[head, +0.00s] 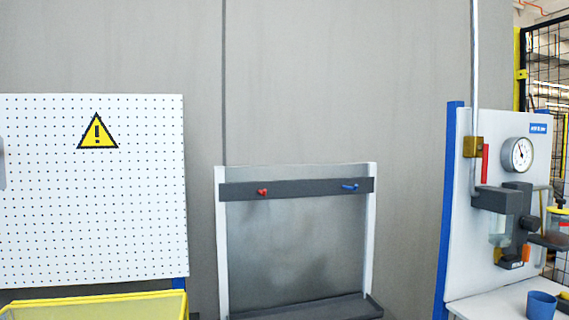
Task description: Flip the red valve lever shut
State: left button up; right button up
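The red valve lever (485,164) is at the right in the head view. It stands upright, roughly parallel to the thin vertical pipe (475,60). Its upper end is beside a brass-coloured valve body (472,147) on that pipe. The valve is mounted at the front of a white panel (500,126) with a blue edge post. Neither of my grippers shows in this view, so I cannot see whether they are open or shut.
A round gauge (517,155) and a dark grey unit with clear bowls (507,200) sit close beside the lever. A blue cup (541,305) stands on the white bench below. A grey rack (297,188) with red and blue pegs and a pegboard (90,210) are further left.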

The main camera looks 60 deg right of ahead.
aim_at(484, 148)
jog(key=z, duration=3.1)
jog(key=u, duration=0.35)
jog(key=i+l+u, duration=0.1)
jog(key=l+u, duration=0.3)
jog(key=i+l+u, duration=0.1)
jog(key=l+u, duration=0.65)
jog(key=l, duration=0.5)
jog(key=l+u, duration=0.1)
jog(key=l, duration=0.85)
jog(key=k+l, duration=0.1)
jog(key=l, duration=0.85)
jog(key=i+u, duration=0.05)
